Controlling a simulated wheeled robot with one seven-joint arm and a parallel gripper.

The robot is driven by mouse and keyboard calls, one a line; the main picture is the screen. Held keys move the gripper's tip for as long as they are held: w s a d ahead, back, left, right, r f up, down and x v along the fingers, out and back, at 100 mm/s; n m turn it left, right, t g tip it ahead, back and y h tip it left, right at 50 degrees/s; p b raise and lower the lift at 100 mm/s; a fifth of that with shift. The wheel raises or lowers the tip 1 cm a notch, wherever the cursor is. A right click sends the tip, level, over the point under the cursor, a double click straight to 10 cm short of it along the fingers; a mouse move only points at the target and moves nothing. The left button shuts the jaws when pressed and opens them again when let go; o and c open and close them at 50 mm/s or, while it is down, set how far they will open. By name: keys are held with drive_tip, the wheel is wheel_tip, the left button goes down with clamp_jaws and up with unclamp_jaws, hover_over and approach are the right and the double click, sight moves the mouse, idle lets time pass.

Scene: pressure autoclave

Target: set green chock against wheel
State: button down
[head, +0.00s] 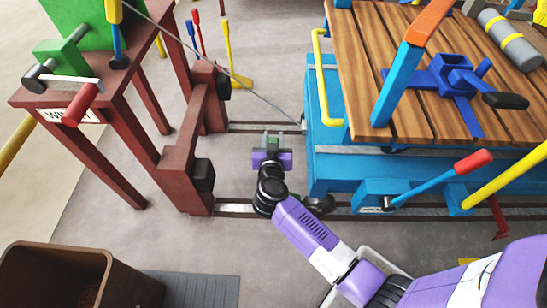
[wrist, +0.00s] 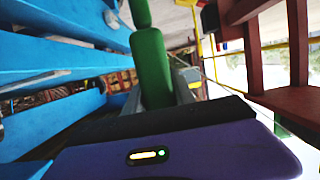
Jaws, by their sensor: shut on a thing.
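My gripper (head: 272,148) is purple and points away from me, in the gap between the dark red frame and the blue cart. It is shut on the green chock (wrist: 150,68), which stands up tall beyond the purple gripper body in the wrist view. A dark wheel (head: 320,204) shows under the near left corner of the blue cart (head: 330,172), on the rail, partly behind my arm. The chock is apart from this wheel. Whether it touches the floor or rail I cannot tell.
Two rails (head: 235,208) run from the red frame (head: 190,150) under the cart. A thin grey cable (head: 215,66) slopes down to the cart's left side. A brown bin (head: 60,275) stands at the lower left.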

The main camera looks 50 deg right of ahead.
wheel_tip(320, 180, down, 7)
drive_tip(key=b, duration=0.4)
drive_tip(key=shift+r, duration=0.2)
drive_tip(key=shift+w, duration=0.1)
drive_tip(key=c, duration=1)
unclamp_jaws()
drive_tip(key=shift+f, duration=0.25)
drive_tip(key=shift+c, duration=0.2)
drive_tip(key=p+v, duration=0.5)
drive_tip(key=v, duration=0.7)
drive_tip(key=shift+r, duration=0.2)
